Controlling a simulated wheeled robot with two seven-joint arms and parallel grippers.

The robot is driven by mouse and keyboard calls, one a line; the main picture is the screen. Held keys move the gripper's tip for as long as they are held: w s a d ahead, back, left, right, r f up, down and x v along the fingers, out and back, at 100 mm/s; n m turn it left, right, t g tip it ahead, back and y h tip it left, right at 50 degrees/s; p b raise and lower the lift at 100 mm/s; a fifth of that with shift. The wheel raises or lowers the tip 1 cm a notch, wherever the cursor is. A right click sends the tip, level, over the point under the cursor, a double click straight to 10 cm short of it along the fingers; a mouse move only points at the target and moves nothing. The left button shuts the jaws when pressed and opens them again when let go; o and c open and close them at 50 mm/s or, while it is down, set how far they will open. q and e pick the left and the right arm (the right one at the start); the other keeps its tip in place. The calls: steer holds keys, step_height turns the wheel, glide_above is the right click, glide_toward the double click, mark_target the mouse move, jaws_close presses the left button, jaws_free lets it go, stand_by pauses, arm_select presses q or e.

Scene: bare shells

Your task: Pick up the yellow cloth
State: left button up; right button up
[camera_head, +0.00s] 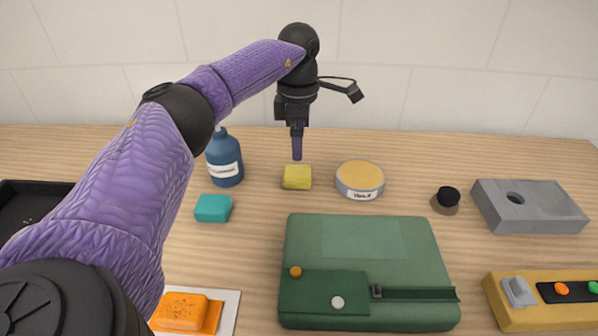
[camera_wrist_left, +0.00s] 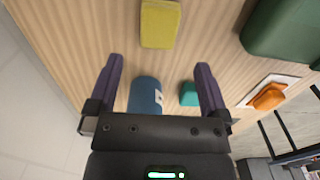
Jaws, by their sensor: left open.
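The yellow cloth (camera_head: 297,177) is a small folded yellow block lying on the wooden table, between a blue bottle and a round tin. It also shows in the left wrist view (camera_wrist_left: 160,24) at the top middle, ahead of the fingers. My left gripper (camera_head: 297,150) hangs pointing down above and slightly behind the cloth in the head view. In the left wrist view its two purple fingers (camera_wrist_left: 160,80) are spread wide with nothing held between them. The cloth is apart from the fingers. My right gripper does not show.
A blue bottle (camera_head: 224,160) stands left of the cloth, with a teal block (camera_head: 213,208) in front of it. The round tin (camera_head: 360,180) is close on the right. A green case (camera_head: 365,270) fills the front middle. A grey block (camera_head: 528,207) lies far right.

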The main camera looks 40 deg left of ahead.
mark_target(297, 171)
arm_select(q)
step_height(297, 171, down, 9)
steer(key=b, duration=0.4)
steer(key=shift+a+f, duration=0.1)
steer(key=shift+a, duration=0.05)
steer(key=shift+s+r, duration=0.1)
steer(key=shift+r, duration=0.1)
steer(key=c, duration=1.2)
steer(key=shift+o, duration=0.2)
step_height(297, 171, up, 10)
steer(key=p, duration=0.4)
steer(key=shift+r, duration=0.1)
